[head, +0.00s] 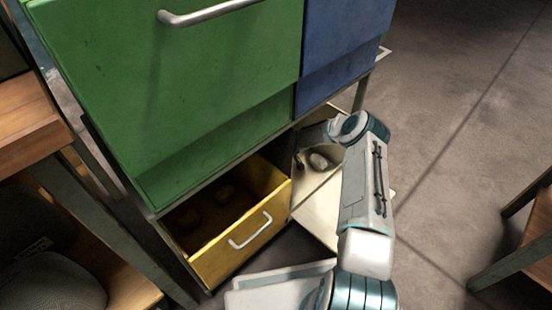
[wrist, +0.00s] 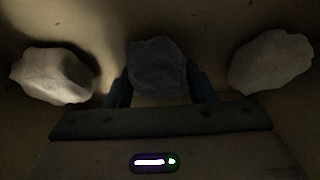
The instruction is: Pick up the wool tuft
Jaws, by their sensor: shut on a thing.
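In the wrist view, my gripper (wrist: 160,88) is shut on a rough grey lump (wrist: 158,62), with one dark finger on each side of it. The lump is in shadow and I take it for the wool tuft, though its texture is hard to make out. In the head view, my arm reaches down to the open cream drawer (head: 318,205) at the lower right of the cabinet. My fingers and the held lump are hidden there behind my arm and wrist.
Pale lumps lie left (wrist: 52,75) and right (wrist: 270,60) of my fingers. A yellow drawer (head: 215,262) with dim lumps inside stands open beside the cream one. The green front (head: 200,90) and blue front (head: 345,35) are above. Open floor lies to the right.

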